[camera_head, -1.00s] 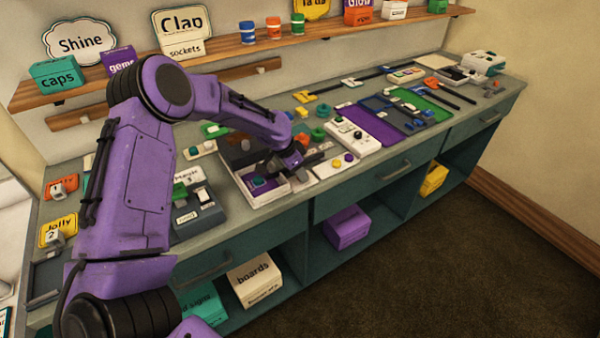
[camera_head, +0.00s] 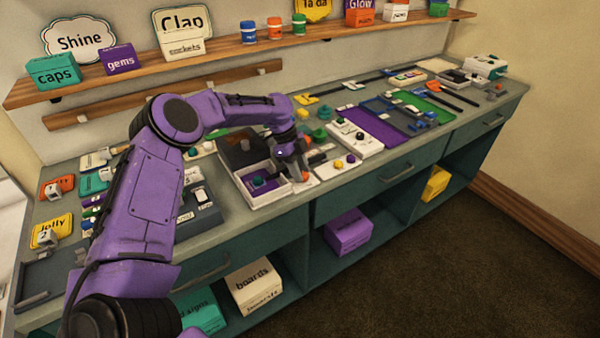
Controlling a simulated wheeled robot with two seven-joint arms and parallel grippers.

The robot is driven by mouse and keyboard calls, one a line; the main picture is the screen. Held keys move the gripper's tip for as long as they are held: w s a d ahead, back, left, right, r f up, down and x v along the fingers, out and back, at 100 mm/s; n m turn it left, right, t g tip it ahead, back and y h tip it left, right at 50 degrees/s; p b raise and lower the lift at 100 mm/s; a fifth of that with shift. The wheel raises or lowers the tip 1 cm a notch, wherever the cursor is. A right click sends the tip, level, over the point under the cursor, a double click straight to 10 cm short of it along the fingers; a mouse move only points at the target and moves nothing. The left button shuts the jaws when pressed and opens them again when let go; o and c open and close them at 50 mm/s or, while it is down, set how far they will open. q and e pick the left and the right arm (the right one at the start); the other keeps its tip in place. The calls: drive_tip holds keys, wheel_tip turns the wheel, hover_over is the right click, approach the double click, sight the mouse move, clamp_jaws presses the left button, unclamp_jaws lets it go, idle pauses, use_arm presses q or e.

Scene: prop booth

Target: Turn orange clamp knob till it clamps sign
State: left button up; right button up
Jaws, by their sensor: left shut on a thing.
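My left gripper (camera_head: 296,168) points down over the front edge of the bench, by the right side of a white open box. It is shut on a small orange knob-like piece (camera_head: 304,176), which shows at its fingertips. The fingers hide part of this piece, and I cannot tell whether it is the clamp knob or whether a sign sits in a clamp there. A yellow Jolly sign (camera_head: 51,227) stands at the bench's left end with a grey clip before it. An orange sign (camera_head: 57,187) is behind it. My right gripper is not in view.
The white box (camera_head: 265,197) with a purple inside lies left of my left gripper. A white panel with knobs (camera_head: 335,169) lies just right of it. A shelf (camera_head: 225,47) with signs and boxes runs behind. The bench top (camera_head: 345,92) is crowded.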

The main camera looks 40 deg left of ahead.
use_arm(q)
drive_tip(key=m+g, duration=0.1)
drive_tip(key=m, duration=0.1)
drive_tip(key=m+g, duration=0.1)
drive_tip(key=m, duration=0.1)
drive_tip(key=shift+w+d+f+m+b, duration=0.1)
drive_tip(key=shift+w+f+m+b, duration=0.05)
drive_tip(key=shift+m+b, duration=0.15)
drive_tip(key=shift+w+m+g+y, duration=0.1)
drive_tip(key=shift+m+g+y, duration=0.2)
drive_tip(key=shift+m, duration=0.7)
drive_tip(key=shift+w+m+g+y, duration=0.15)
drive_tip(key=shift+m+g, duration=0.25)
drive_tip(key=shift+m, duration=0.6)
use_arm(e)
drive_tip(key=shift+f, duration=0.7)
use_arm(q)
drive_tip(key=shift+s+d+m, duration=0.1)
drive_tip(key=shift+s+m, duration=0.05)
drive_tip(key=shift+m, duration=0.15)
